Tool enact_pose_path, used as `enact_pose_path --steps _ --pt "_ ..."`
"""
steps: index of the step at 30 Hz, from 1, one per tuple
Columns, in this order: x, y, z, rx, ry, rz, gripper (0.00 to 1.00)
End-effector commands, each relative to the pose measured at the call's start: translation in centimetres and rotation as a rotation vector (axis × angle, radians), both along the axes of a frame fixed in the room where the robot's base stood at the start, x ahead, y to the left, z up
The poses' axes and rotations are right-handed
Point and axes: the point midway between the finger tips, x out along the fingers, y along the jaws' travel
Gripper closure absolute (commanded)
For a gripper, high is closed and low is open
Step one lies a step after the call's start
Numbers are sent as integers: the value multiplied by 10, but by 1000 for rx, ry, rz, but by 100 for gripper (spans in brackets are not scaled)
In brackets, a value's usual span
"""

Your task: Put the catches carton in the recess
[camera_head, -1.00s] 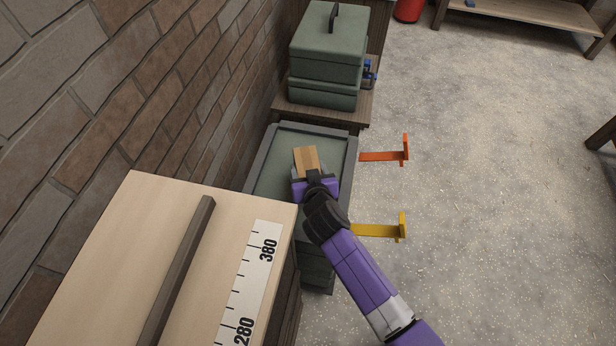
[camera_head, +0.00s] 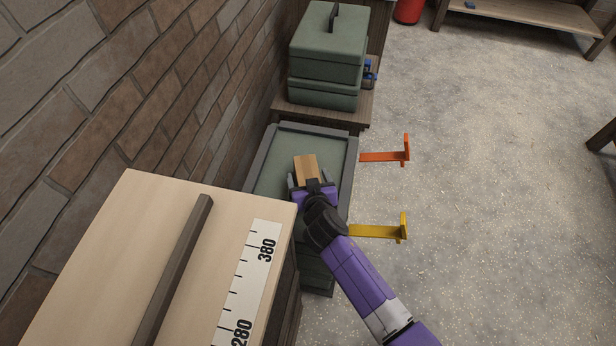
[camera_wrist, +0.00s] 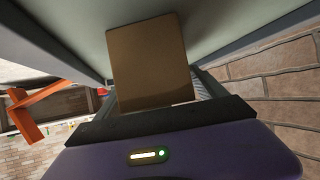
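The catches carton (camera_head: 306,168), a small tan-brown box, lies on the green floor of the recess (camera_head: 272,178), which has a raised grey rim. My gripper (camera_head: 311,184) is at the carton's near end. Its fingers stand spread on either side of the carton, with a gap visible at the left finger. In the wrist view the carton (camera_wrist: 150,62) fills the middle between the fingers, against the green surface. Its near end is partly hidden by my gripper in the head view.
A pale wooden box (camera_head: 105,255) with a dark bar and a scale stands in front. A green lidded case (camera_head: 325,60) stands behind. Orange (camera_head: 385,156) and yellow (camera_head: 378,231) brackets jut out at the right. A brick wall borders the left; the floor at right is clear.

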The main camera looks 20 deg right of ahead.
Motion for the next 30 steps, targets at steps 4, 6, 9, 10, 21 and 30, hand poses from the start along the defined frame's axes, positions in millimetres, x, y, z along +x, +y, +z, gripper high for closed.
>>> enact_pose_path --steps 4,6,9,10,21,30 --pt "0 0 0 0 0 0 19" --pt "0 0 1 0 0 0 19" --pt "-1 0 6 0 0 0 19" --pt "-4 1 5 0 0 0 19" --pt "-65 16 39 0 0 1 19" --pt "-99 24 58 0 0 0 19"
